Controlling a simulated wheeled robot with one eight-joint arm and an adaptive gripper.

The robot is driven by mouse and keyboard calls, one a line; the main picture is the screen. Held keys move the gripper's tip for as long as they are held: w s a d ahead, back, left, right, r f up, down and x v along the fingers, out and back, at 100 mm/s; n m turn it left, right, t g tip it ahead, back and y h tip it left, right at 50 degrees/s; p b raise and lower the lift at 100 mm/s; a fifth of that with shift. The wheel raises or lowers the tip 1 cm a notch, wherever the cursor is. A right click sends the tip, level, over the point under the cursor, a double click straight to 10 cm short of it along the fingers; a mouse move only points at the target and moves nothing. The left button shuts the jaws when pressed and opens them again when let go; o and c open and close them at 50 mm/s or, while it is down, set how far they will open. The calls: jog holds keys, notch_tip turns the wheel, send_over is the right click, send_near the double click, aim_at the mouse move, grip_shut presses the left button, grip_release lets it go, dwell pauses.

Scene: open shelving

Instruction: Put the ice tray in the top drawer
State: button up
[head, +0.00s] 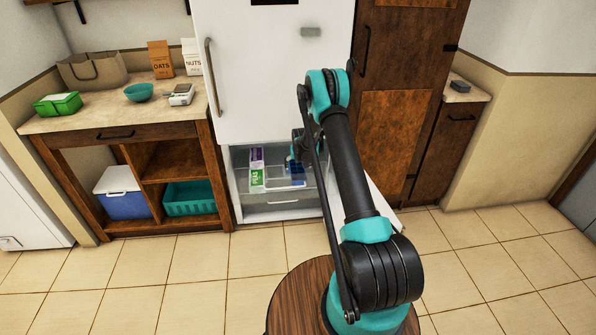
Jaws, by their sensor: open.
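The white fridge (265,90) stands in the middle with its lower compartment open. Inside, the clear top drawer (265,187) holds a green and white peas box (257,178) and a purple and white box (257,155). A small blue thing (298,183), which looks like the ice tray, lies at the right part of this drawer. My gripper (295,166) is at the compartment, just above and behind the blue tray. It is open. The fingertips are small and partly hidden, so I cannot tell whether they touch the tray.
The lower drawer (283,203) looks shut. The opened lower door (382,190) stands out at the right, partly behind my arm. A counter (110,108) at left carries a green container, teal bowl and cartons. A blue cooler (122,200) and teal crate (190,198) sit below. The floor in front is clear.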

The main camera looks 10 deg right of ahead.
jog(key=s+d+r, duration=0.3)
jog(key=s+r, duration=2.3)
jog(key=r, duration=0.1)
jog(key=s+d, duration=0.1)
jog(key=s, duration=2.6)
jog(key=shift+s+f, duration=0.15)
jog(key=shift+s, duration=0.05)
